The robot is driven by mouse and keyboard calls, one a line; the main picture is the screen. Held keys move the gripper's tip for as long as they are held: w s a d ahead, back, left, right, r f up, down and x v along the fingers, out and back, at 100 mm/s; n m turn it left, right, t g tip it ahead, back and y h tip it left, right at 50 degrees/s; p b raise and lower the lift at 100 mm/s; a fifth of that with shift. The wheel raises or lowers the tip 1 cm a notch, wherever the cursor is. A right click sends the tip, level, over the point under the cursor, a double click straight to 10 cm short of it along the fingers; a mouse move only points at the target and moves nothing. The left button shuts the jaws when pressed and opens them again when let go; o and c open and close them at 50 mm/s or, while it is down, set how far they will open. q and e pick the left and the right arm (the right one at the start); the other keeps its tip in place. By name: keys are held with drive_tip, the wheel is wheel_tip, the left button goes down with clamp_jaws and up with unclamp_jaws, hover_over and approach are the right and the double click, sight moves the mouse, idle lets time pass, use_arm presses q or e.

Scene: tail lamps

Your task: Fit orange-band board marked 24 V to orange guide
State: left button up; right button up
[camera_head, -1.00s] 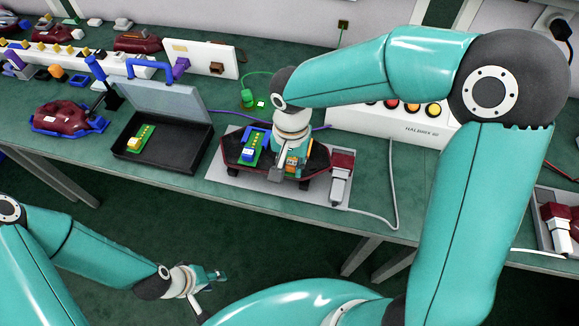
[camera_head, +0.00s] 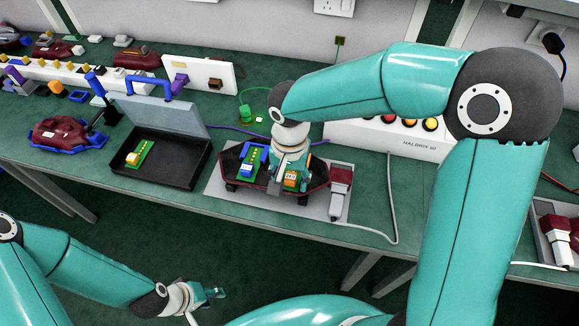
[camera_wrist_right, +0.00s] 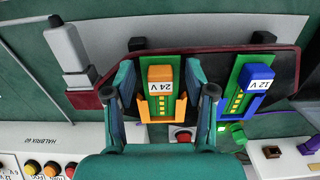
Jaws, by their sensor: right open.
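The orange-band board marked 24 V (camera_wrist_right: 161,73) sits upright-facing in the orange guide (camera_wrist_right: 143,111) in the dark red lamp housing, between the guide's orange side posts; whether it is fully down I cannot tell. Its orange part also shows in the head view (camera_head: 291,180). My right gripper (camera_wrist_right: 160,82) is open, its fingers on either side of the board with gaps between; in the head view it is over the housing (camera_head: 276,182). My left gripper (camera_head: 212,293) is below the table's front edge, away from the housing; its jaw state is unclear.
A blue board marked 12 V (camera_wrist_right: 259,80) stands in the blue guide beside the orange one. A black open case (camera_head: 172,170) to the left holds another green board (camera_head: 139,154). A white button box (camera_head: 380,137) stands behind on the right. A grey cable runs across the table.

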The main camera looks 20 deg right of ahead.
wheel_tip(320, 180, up, 12)
drive_tip(key=shift+f, duration=0.2)
idle(0.5)
